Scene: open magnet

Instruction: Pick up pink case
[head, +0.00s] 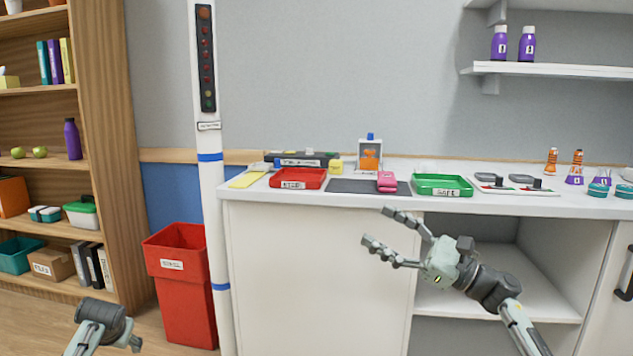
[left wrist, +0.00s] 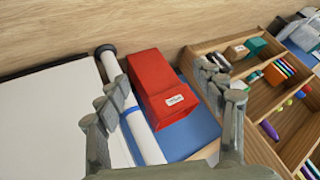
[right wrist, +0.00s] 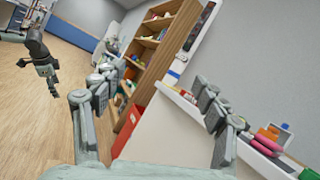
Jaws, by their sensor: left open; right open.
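The pink case (head: 387,182) lies on a dark mat (head: 350,187) on the white counter, between a red tray and a green tray. It also shows small at the lower right of the right wrist view (right wrist: 266,140). My right gripper (head: 386,229) is open and empty, in front of the counter, below and apart from the case. Its fingers point left in the head view. My left gripper (left wrist: 172,105) is open and empty, and its fingers frame the floor area with the red bin. In the head view only part of my left arm shows at the lower left.
On the counter (head: 320,200) stand a red tray (head: 297,179), a green tray (head: 441,185) and several small items. A white pole (head: 208,130) stands at the counter's left end by a red bin (head: 182,275). A wooden shelf (head: 108,130) is at the left.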

